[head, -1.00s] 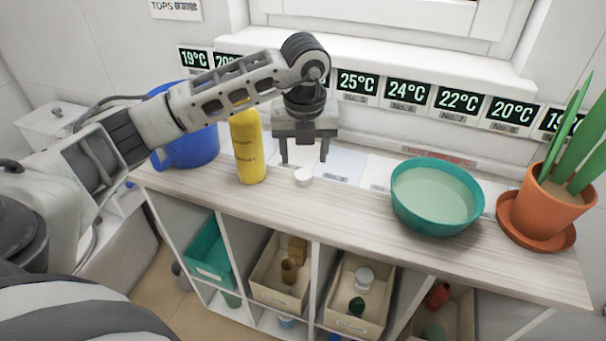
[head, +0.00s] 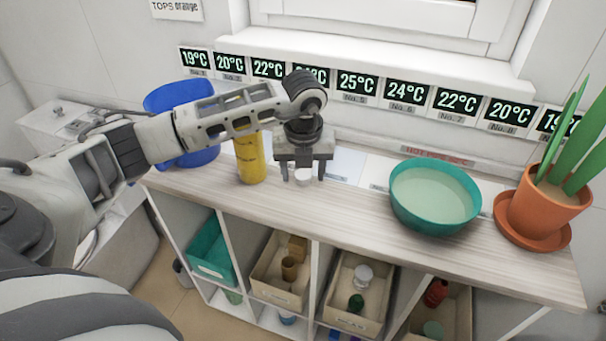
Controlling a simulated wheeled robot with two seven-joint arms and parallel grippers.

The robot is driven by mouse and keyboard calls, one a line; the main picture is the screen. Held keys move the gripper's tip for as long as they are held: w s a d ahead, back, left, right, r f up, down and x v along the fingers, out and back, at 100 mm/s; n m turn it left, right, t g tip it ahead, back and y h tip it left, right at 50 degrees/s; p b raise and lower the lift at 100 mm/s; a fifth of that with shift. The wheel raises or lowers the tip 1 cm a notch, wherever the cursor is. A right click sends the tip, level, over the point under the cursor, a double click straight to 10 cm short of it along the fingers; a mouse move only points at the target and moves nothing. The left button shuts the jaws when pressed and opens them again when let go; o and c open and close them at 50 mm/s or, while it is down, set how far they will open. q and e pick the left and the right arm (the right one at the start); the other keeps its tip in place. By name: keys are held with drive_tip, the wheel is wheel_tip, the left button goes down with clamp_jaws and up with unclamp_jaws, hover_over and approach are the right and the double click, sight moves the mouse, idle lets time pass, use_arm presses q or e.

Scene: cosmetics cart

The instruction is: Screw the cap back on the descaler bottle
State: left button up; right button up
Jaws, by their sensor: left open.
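The yellow descaler bottle (head: 250,160) stands upright on the wooden counter; my left arm hides its upper part. The small white cap (head: 304,177) lies on the counter to the right of the bottle. My left gripper (head: 304,178) points down over the cap, open, with one finger on each side of it. I cannot tell whether the fingers touch the cap. My right gripper is not in view.
A blue container (head: 183,100) stands left of the bottle. A teal basin (head: 436,225) and an orange plant pot (head: 545,207) stand on the right of the counter (head: 350,214). Shelves with bins (head: 350,320) are below. The counter between cap and basin is clear.

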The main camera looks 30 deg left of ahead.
sight(303, 174)
use_arm(q)
drive_tip(key=c, duration=1)
drive_tip(key=shift+r, duration=0.1)
drive_tip(key=shift+r, duration=0.5)
wheel_tip(303, 174, up, 3)
drive_tip(key=shift+s+d+f+b, duration=0.1)
drive_tip(key=shift+s+f+b, duration=0.1)
drive_tip(key=shift+b, duration=0.45)
drive_tip(key=s+d+r, duration=0.1)
drive_tip(key=s+r, duration=0.2)
drive_tip(key=s, duration=0.1)
drive_tip(key=s+d+r, duration=0.2)
drive_tip(key=s+r, duration=0.1)
drive_tip(key=s, duration=0.1)
drive_tip(key=s+d+r, duration=0.1)
drive_tip(key=s+r, duration=0.2)
drive_tip(key=s, duration=0.1)
drive_tip(key=shift+s+d+r+b, duration=0.15)
drive_tip(key=shift+s+d+b, duration=0.05)
drive_tip(key=shift+s+b, duration=0.2)
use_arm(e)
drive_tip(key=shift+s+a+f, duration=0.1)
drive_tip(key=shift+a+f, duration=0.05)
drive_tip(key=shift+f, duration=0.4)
